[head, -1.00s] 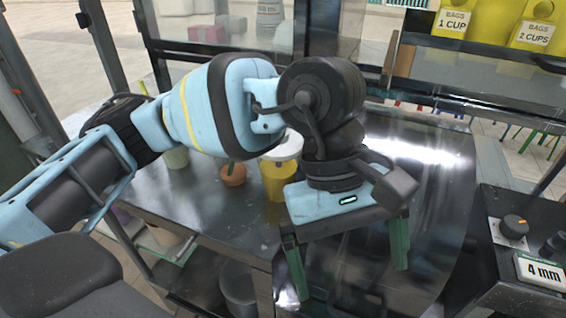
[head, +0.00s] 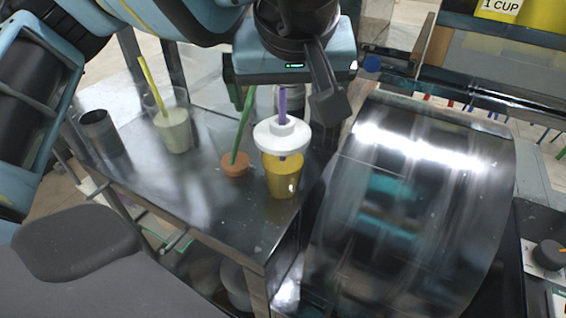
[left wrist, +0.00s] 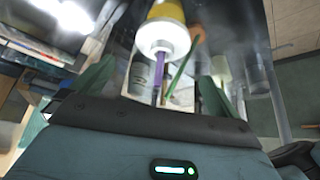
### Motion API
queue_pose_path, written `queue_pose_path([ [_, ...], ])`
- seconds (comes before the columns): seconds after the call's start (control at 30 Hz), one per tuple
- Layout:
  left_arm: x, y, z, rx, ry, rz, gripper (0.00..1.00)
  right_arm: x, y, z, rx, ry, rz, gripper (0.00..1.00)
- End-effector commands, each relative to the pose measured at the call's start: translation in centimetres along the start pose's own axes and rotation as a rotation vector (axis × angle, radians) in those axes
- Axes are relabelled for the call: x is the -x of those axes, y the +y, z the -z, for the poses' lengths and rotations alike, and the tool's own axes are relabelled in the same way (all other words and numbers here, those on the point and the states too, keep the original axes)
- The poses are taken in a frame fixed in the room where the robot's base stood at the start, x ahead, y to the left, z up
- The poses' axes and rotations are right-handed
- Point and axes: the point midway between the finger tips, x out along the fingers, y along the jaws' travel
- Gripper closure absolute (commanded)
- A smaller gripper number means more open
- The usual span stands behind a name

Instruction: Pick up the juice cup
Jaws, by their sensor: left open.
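A yellow cup (head: 283,178) with a white lid (head: 281,135) and an upright purple straw (head: 282,105) stands near the table's right edge. It looks like the juice cup. My left gripper (head: 292,82) is above and behind it, open and empty; its fingers are partly hidden by its body. In the left wrist view, the white lid (left wrist: 162,38) and purple straw (left wrist: 158,82) lie between the green fingers (left wrist: 155,92); I see no finger touching the cup. My right gripper is not in view.
A small orange pot (head: 235,167) with a green straw stands just left of the yellow cup. Further left are a pale green cup (head: 175,135) with a yellow straw and a dark cylinder (head: 103,133). A curved metal surface (head: 410,200) fills the right. The table front (head: 190,200) is clear.

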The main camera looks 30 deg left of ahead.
Motion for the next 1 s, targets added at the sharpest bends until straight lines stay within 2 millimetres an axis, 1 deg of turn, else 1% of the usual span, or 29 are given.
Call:
queue_pose_path([
  [0.03, -0.8, 0.0, -0.1, -0.001, -0.004, 0.002, 0.0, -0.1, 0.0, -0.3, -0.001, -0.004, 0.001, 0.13],
  [0.1, -1.5, 0.0, -0.1, -0.001, -0.005, 0.002, 0.0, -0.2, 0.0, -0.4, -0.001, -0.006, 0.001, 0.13],
  [0.27, -1.7, 0.0, -0.1, 0.001, -0.001, -0.001, 0.0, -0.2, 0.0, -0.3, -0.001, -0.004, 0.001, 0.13],
  [0.33, -2.1, -0.1, -0.1, 0.001, -0.003, 0.001, 0.0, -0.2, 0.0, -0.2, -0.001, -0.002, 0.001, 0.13],
  [0.6, -5.7, -0.4, -0.4, 0.002, -0.003, 0.002, 0.0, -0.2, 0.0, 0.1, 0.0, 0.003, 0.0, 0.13],
  [0.7, -6.5, -0.3, -0.4, 0.002, -0.003, 0.001, 0.0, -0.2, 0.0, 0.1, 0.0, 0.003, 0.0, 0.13],
  [0.97, -6.8, -0.3, -0.4, 0.002, -0.002, 0.0, 0.0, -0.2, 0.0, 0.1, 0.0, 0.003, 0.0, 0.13],
  [1.0, -6.8, -0.3, -0.4, 0.002, -0.002, -0.001, 0.03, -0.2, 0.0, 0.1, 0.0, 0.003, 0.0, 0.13],
])
